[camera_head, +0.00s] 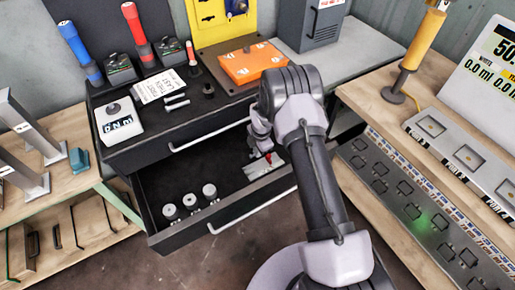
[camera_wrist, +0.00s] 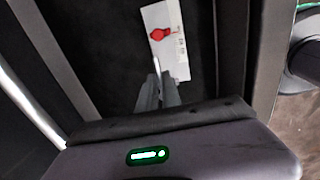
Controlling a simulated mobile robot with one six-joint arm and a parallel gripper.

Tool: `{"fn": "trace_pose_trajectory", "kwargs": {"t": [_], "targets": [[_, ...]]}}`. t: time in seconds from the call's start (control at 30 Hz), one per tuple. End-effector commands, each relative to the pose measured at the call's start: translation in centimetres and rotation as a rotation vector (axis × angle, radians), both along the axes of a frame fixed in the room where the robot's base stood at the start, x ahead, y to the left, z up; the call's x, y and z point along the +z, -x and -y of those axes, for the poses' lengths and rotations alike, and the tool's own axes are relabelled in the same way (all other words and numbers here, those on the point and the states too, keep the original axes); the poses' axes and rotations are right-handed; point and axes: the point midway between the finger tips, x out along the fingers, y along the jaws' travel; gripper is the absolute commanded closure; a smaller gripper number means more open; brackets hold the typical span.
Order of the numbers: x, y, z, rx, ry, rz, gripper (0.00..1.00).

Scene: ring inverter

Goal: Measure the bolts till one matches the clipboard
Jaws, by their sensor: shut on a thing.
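My gripper (camera_wrist: 156,82) is inside the open drawer (camera_head: 245,203), shut on a thin pale piece (camera_wrist: 156,66). I cannot tell whether this piece is a bolt. Beyond the fingertips lies a white card (camera_wrist: 168,45) with a red mark on the drawer floor. It also shows in the head view (camera_head: 262,172), partly hidden by my arm. Small silver pieces that look like bolts (camera_head: 176,103) lie on the black worktop. A white printed sheet (camera_head: 157,87) lies beside them. A white device with a dark display (camera_head: 121,121) stands at the worktop's left. No clipboard is clearly recognisable.
Three pale-topped cylinders (camera_head: 190,203) stand in the drawer's left part. An orange box (camera_head: 252,64) sits at the worktop's back. Blue (camera_head: 80,50) and red (camera_head: 136,35) handled tools stand behind. A wooden bench (camera_head: 400,110) with a port panel is at right.

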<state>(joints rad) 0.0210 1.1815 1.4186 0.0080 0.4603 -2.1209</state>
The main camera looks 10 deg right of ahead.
Motion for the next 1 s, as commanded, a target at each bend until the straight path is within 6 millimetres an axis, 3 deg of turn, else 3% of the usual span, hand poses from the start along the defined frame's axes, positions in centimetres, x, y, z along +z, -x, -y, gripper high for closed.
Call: {"fn": "trace_pose_trajectory", "kwargs": {"t": [0.03,0.5,0.7,1.0], "targets": [[-1.1,0.1,0.0,0.0,-0.001,-0.001,1.0],[-7.6,0.0,0.0,0.0,0.0,0.0,1.0],[-8.6,0.0,0.0,0.0,0.0,0.0,1.0],[-8.6,0.0,0.0,0.0,0.0,0.0,1.0]]}}
